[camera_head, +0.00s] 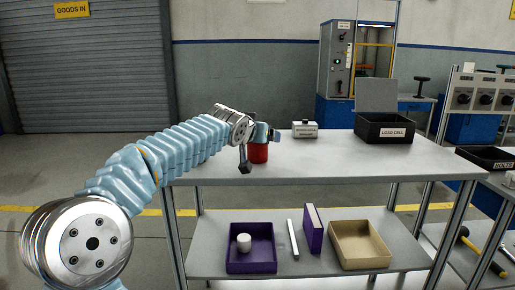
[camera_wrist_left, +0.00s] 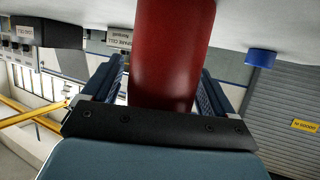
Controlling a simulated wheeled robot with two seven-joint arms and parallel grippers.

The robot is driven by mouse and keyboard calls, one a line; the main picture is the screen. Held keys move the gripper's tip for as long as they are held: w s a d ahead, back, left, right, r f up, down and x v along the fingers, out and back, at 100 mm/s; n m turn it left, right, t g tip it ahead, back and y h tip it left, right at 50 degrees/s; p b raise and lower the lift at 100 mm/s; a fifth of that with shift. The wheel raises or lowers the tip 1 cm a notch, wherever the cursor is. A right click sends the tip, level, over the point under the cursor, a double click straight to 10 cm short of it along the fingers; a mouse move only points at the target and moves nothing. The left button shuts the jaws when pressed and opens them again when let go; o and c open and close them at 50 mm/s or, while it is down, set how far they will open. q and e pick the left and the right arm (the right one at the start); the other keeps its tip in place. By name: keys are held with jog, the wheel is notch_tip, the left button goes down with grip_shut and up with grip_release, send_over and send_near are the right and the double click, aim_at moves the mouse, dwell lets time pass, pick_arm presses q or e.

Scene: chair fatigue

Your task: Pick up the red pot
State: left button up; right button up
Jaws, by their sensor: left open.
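The red pot (camera_head: 258,153) stands on the grey upper table top near its front left edge. In the head view my left gripper (camera_head: 259,148) is at the pot and hides its upper part. In the left wrist view, which is upside down, the red pot (camera_wrist_left: 172,50) stands between the two blue fingers of my left gripper (camera_wrist_left: 158,92). The fingers are apart, one on each side of the pot; I cannot tell whether either touches it. My right gripper is not in view.
A small labelled box (camera_head: 305,130) and a black open-lidded load cell box (camera_head: 384,128) stand farther back on the table. The lower shelf holds a purple tray (camera_head: 251,266) and a tan tray (camera_head: 360,262).

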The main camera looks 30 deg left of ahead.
pick_arm(q)
jog(key=c, duration=1.1)
